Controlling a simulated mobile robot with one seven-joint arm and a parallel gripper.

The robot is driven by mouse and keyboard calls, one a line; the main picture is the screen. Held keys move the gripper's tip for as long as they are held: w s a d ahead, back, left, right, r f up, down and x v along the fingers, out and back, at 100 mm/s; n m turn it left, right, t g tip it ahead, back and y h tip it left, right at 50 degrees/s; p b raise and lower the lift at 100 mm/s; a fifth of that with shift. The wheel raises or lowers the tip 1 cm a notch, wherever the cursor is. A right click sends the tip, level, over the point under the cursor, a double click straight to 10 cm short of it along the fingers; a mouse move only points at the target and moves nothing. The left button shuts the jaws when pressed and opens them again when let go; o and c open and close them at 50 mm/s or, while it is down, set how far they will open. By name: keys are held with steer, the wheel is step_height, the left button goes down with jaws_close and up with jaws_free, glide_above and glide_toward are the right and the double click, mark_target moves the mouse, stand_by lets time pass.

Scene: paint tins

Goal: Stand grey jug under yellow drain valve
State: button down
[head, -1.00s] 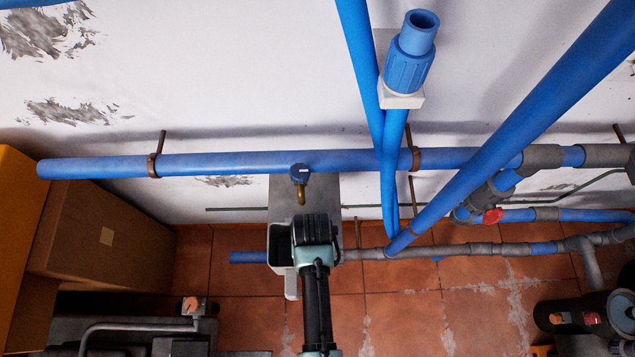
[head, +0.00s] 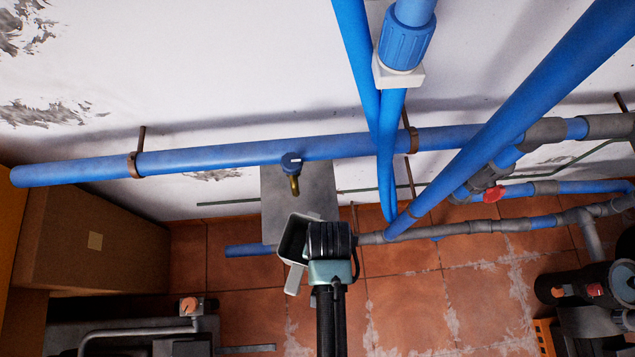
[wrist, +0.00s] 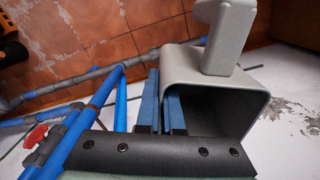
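The grey jug (head: 293,240) hangs at my gripper (head: 325,238) in the head view, its handle (head: 294,280) toward the camera. In the wrist view the jug (wrist: 225,70) shows its dark open mouth. The blue fingers of my gripper (wrist: 163,105) are closed on the jug's wall, one apparently inside the mouth. The drain valve (head: 292,166) has a blue top and a brass-yellow spout (head: 295,186). It hangs from the horizontal blue pipe. The jug is just below the spout in the picture, apart from it; the depth between them is unclear.
A grey plate (head: 320,190) lies behind and below the valve. Blue pipes (head: 388,180) slant down to the right of my gripper. A red-handled valve (head: 494,194) sits farther right. A cardboard box (head: 90,235) stands at left. Tiled floor (head: 400,310) is open in front.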

steer(key=w, duration=0.7)
steer(key=w+f, duration=0.1)
steer(key=w, duration=0.3)
steer(key=shift+w+f+b, duration=0.1)
steer(key=shift+w+b, duration=0.05)
steer(key=shift+b, duration=0.2)
steer(key=shift+f, duration=0.15)
steer(key=shift+f, duration=0.15)
steer(key=c, duration=1.1)
jaws_free()
steer(key=shift+o, duration=0.2)
